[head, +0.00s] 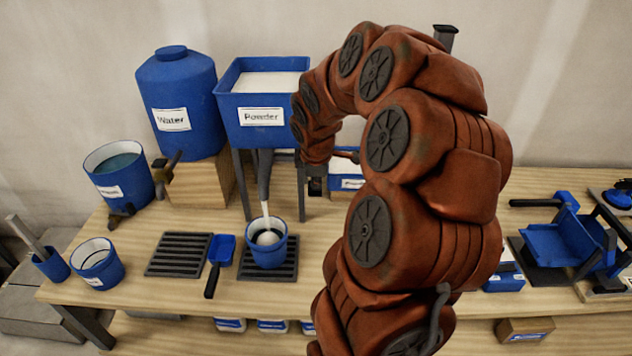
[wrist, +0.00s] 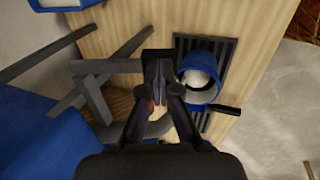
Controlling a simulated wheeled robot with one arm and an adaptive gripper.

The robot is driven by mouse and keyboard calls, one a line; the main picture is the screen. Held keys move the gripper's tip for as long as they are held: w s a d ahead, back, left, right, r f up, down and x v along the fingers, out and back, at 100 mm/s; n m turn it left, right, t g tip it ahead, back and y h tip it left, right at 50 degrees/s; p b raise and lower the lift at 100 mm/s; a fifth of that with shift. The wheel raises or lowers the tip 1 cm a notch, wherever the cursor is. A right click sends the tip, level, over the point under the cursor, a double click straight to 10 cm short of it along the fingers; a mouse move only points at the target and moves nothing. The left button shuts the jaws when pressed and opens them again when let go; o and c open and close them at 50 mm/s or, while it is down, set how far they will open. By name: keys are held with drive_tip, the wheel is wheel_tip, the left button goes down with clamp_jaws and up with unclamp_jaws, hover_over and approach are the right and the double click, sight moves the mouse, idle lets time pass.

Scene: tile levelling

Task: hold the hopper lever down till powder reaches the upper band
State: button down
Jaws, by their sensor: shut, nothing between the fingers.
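The blue hopper (head: 262,122) labelled Powder stands on dark legs and holds white powder. Its grey spout (head: 264,178) points down, and a white stream falls from it into a blue cup (head: 268,256). White powder lies inside the cup, below the rim; how it stands against the upper band is hard to tell. The cup also shows in the wrist view (wrist: 201,93). My gripper (wrist: 158,68) is shut and empty, beside the cup and by the hopper frame. My arm hides part of the hopper's right side in the head view. The lever cannot be made out clearly.
The cup stands on a dark slatted grate (head: 290,262). A blue scoop (head: 221,252) and another grate (head: 178,254) lie to its left.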

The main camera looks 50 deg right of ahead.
drive_tip(key=shift+r, duration=0.15)
drive_tip(key=shift+r+p, duration=0.4)
drive_tip(key=shift+r, duration=0.25)
drive_tip(key=shift+r, duration=0.55)
drive_tip(key=w+d+v, duration=0.1)
drive_tip(key=v, duration=1.1)
drive_tip(key=shift+r, duration=0.7)
drive_tip(key=shift+d, duration=0.1)
